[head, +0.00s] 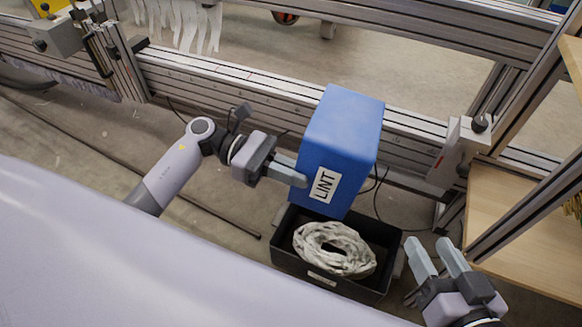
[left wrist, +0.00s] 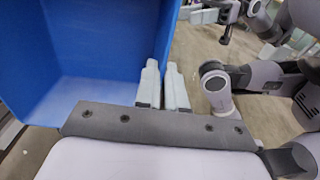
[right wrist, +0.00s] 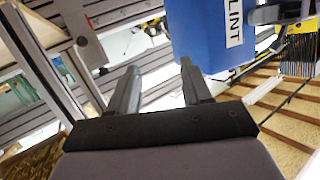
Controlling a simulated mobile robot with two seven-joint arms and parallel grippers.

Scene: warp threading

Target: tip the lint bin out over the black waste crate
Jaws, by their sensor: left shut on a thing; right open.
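The blue lint bin (head: 345,118), with a white LINT label, hangs tilted above the black waste crate (head: 290,262) in the head view. My left gripper (head: 298,178) is shut on the bin's wall at its edge. The left wrist view shows the bin's blue inside (left wrist: 85,50); the part seen there looks bare. The head view does not show its mouth. A whitish coiled bundle (head: 350,260) lies in the crate. My right gripper (head: 428,243) is open and empty, right of the crate; the right wrist view shows the bin (right wrist: 195,35) beyond its fingers.
A metal machine frame (head: 230,85) with rails runs behind the bin and crate. A wooden shelf (head: 510,235) and an upright post stand at the right. Thin dark cables lie on the floor.

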